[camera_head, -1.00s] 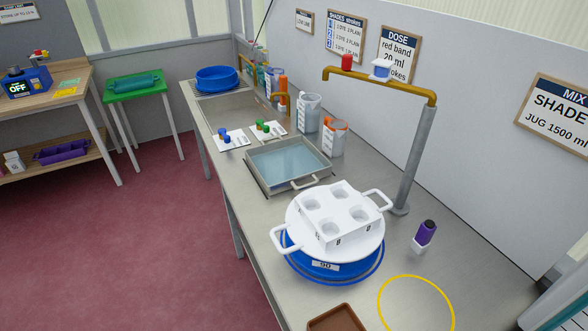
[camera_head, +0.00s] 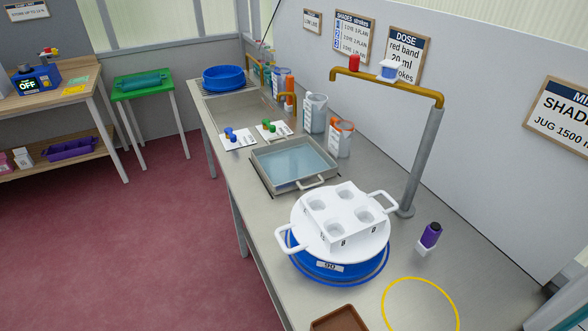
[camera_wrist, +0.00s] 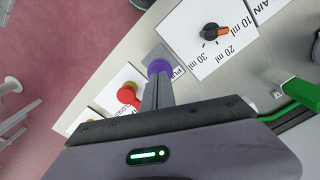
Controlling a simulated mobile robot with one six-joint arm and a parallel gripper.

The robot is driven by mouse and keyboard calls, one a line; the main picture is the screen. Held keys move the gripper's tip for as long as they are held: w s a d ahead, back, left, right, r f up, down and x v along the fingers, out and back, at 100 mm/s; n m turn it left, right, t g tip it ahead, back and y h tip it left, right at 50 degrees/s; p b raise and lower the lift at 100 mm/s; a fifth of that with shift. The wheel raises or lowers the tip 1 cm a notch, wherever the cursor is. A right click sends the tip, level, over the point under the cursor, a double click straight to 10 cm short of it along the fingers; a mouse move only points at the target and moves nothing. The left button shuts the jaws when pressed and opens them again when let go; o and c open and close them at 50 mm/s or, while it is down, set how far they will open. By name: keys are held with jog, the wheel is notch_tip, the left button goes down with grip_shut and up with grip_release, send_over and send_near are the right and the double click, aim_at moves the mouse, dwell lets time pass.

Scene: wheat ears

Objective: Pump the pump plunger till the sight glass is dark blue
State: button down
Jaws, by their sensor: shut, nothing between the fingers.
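In the wrist view my gripper (camera_wrist: 157,88) is shut with nothing between its fingers. A purple round knob (camera_wrist: 159,67) shows just beyond the fingertips, on a grey plate beside a partly hidden label; it looks like the pump plunger's top. The fingers overlap it in the picture, and I cannot tell whether they touch it. A black and orange dial (camera_wrist: 214,32) sits on a white panel marked 10, 20 and 30 ml. I cannot make out the sight glass in either view. My gripper is not in the head view.
A red knob (camera_wrist: 127,94) stands left of the fingers and a green part (camera_wrist: 302,92) lies to the right. In the head view a steel bench (camera_head: 350,225) holds a water tray (camera_head: 252,165), a white lidded blue pot (camera_head: 340,262) and a brass pipe arch (camera_head: 395,82).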

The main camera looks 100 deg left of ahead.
jog(key=shift+f, duration=0.2)
jog(key=shift+f+b, duration=2.5)
jog(key=shift+f, duration=0.15)
jog(key=shift+r, duration=0.1)
jog(key=shift+r+p, duration=2.35)
jog(key=shift+r, duration=0.45)
notch_tip(320, 180, up, 6)
jog(key=p, duration=0.4)
jog(key=shift+p, duration=0.4)
